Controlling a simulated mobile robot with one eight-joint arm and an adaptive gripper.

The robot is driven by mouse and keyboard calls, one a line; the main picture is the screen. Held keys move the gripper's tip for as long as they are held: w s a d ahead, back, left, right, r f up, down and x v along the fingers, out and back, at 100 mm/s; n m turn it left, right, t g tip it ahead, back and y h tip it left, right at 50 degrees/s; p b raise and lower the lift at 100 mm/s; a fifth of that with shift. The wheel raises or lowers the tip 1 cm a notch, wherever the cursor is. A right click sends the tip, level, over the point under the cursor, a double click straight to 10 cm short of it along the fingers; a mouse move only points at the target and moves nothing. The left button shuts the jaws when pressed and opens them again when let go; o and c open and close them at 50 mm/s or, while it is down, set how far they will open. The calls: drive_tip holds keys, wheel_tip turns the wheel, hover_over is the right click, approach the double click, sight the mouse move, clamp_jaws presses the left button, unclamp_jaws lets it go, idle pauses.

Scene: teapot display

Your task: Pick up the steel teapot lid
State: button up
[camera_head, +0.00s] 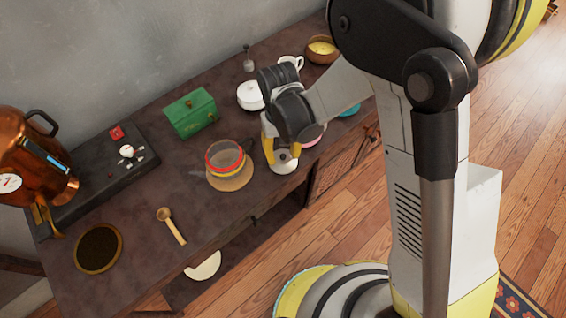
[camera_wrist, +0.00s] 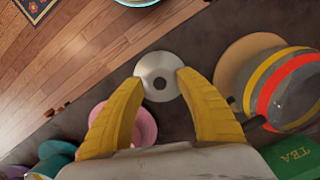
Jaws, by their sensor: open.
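The steel teapot lid is a round silver disc with a dark round spot at its middle. In the wrist view the lid (camera_wrist: 151,66) lies on the dark table near its edge, between my fingertips. In the head view the lid (camera_head: 284,163) shows just below my gripper (camera_head: 281,150). In the wrist view my gripper (camera_wrist: 159,79) is open, with one yellow finger on each side of the lid. The fingertips overlap the lid's sides in the picture; I cannot tell whether they touch it. The head view hides part of the fingers behind the wrist.
A banded glass pot (camera_head: 225,158) stands on a round tan mat (camera_head: 232,182) left of the lid. A green tea box (camera_head: 190,112) and a white pot (camera_head: 250,96) stand farther back. A pink saucer (camera_wrist: 142,124) is beside my left finger. A wooden spoon (camera_head: 172,226) lies toward the left.

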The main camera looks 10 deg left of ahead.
drive_tip(key=shift+f, duration=0.35)
drive_tip(key=shift+r, duration=0.1)
clamp_jaws()
